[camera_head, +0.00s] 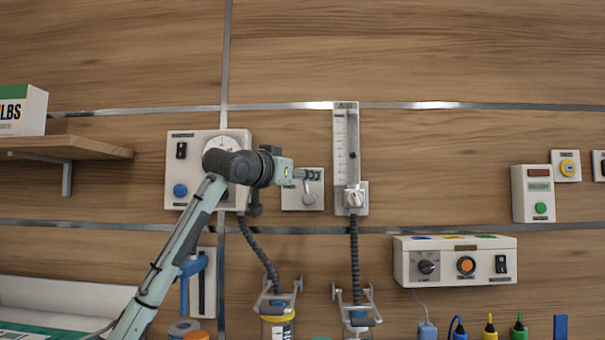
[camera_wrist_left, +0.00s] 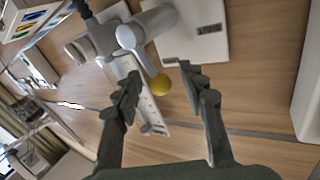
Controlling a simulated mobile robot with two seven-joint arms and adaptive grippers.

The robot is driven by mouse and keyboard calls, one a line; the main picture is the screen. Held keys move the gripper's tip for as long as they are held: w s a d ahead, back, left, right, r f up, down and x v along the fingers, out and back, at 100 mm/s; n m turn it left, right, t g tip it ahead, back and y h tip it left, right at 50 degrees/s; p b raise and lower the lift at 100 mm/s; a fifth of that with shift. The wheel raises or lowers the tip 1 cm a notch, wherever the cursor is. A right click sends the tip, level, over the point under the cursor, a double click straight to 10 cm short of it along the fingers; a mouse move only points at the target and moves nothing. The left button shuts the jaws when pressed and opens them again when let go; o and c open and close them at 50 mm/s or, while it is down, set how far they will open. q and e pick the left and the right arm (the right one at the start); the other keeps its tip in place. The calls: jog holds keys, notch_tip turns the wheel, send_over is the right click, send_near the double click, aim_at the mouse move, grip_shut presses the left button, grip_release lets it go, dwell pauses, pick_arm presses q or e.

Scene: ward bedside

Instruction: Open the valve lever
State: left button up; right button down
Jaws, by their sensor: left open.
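The valve lever (camera_wrist_left: 157,72) is a short grey arm with a yellow ball knob, on a grey valve body fixed to a pale wall plate (camera_head: 288,201). In the head view, my left gripper (camera_head: 308,174) is in front of this plate and hides much of the valve; a grey part of it shows below the fingers. In the left wrist view my dark fingers are open and empty. The yellow knob appears between the fingertips; I cannot tell how deep it sits between them. My right gripper is not in view.
A flowmeter (camera_head: 340,150) stands close right of the valve plate. A gauge panel (camera_head: 181,187) is left, partly behind my arm. A control box (camera_head: 457,246) is lower right. Hoses and jars hang below. A shelf (camera_head: 90,147) with a box juts out at left.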

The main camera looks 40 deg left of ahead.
pick_arm(q)
grip_shut()
jog(key=shift+w+d+r+m+g, duration=0.2)
jog(key=shift+d+m+g, duration=0.15)
jog(key=shift+m, duration=0.25)
jog(key=shift+w+d+f+m+g, duration=0.15)
jog(key=shift+w+d+m+g, duration=0.15)
jog(key=shift+m, duration=0.3)
jog(key=shift+s, duration=0.1)
grip_release()
